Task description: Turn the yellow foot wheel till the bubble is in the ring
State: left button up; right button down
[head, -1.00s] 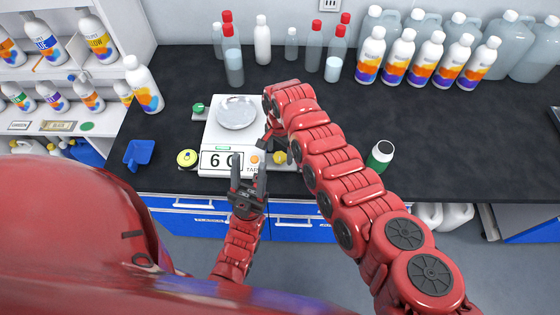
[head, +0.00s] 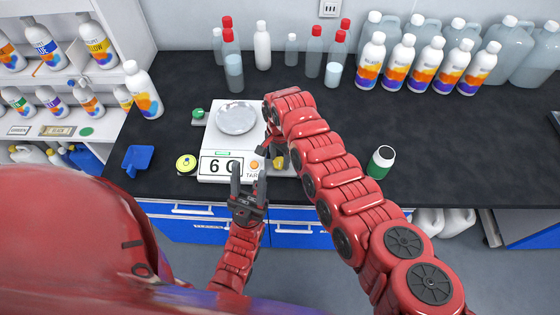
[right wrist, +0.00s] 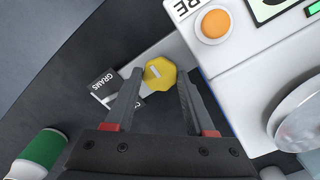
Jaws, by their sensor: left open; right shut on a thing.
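The yellow foot wheel (right wrist: 160,72) is a faceted knob on a pale arm at the side of the white balance (right wrist: 250,60). In the head view the wheel (head: 280,162) shows partly at the right front of the balance (head: 216,140). My right gripper (right wrist: 159,75) is shut on the wheel, one finger on each side; in the head view my arm hides most of it. A small round yellow-green dial (head: 186,162), perhaps the bubble level, sits left of the balance; its bubble is too small to read. My left gripper (head: 249,180) is open and empty before the balance's front edge.
A green knob (head: 198,114) is at the balance's left. A blue scoop (head: 138,158) and a green-and-white bottle (head: 380,162) stand on the black bench (head: 440,135). In the wrist view a dark GRAMS label (right wrist: 108,86) lies beside the wheel. Several bottles line the back.

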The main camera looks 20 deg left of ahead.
jog(key=m+b, duration=0.2)
jog(key=shift+f+m, duration=0.2)
jog(key=shift+m, duration=0.2)
jog(key=shift+r+m, duration=0.1)
jog(key=shift+m, duration=0.5)
jog(key=shift+r, duration=0.1)
jog(key=shift+b, duration=0.35)
jog(key=shift+f+m+b, duration=0.25)
jog(key=shift+m+b, duration=0.4)
jog(key=shift+m, duration=0.15)
jog(key=shift+r+m+b, duration=0.1)
jog(key=shift+m+b, duration=0.7)
jog(key=shift+m, duration=0.4)
jog(key=shift+r+m, duration=0.15)
jog(key=shift+m, duration=0.25)
